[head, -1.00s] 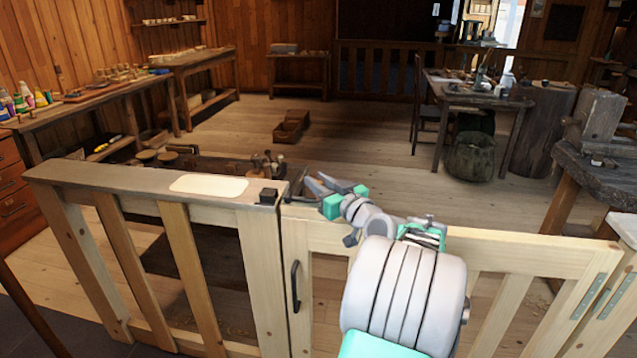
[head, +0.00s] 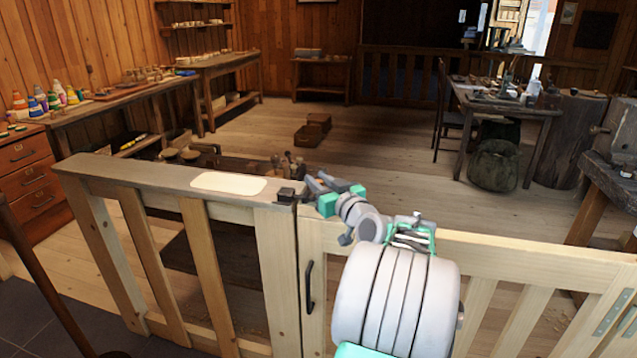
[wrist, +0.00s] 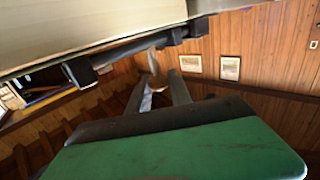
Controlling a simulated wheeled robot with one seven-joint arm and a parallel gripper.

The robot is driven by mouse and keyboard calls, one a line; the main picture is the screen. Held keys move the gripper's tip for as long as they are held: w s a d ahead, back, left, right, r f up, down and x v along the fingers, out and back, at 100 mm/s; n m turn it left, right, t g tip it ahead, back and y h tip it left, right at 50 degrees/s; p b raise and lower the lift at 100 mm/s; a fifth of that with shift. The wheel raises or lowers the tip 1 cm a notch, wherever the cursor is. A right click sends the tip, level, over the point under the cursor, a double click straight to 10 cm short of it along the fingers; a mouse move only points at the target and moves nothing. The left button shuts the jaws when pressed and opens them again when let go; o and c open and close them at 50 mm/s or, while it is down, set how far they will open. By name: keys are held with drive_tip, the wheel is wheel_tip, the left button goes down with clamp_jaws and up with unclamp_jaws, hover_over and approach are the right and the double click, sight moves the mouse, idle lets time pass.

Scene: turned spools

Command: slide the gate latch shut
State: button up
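The pale wooden gate (head: 505,252) has a black pull handle (head: 309,287) and stands in line with the fixed fence post. A small black latch block (head: 286,195) sits on the post's top, by the gap. In the wrist view a dark latch bar (wrist: 125,50) with black brackets runs along pale wood. A grey knob-like piece (wrist: 152,62) hangs below the bar. My gripper (head: 322,184) is at the gate's top edge, just right of the block. In the wrist view its fingers (wrist: 158,88) are apart, with the knob-like piece seen between their tips; contact cannot be told.
The fence's top rail (head: 150,177) carries a pale plate (head: 229,183).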

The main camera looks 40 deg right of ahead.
drive_tip(key=shift+o, duration=1.4)
drive_tip(key=shift+w+a, duration=0.2)
drive_tip(key=shift+w, duration=0.05)
drive_tip(key=shift+o, duration=0.9)
drive_tip(key=shift+s+d, duration=0.1)
drive_tip(key=shift+s, duration=0.4)
drive_tip(key=v, duration=0.7)
drive_tip(key=shift+b, duration=0.45)
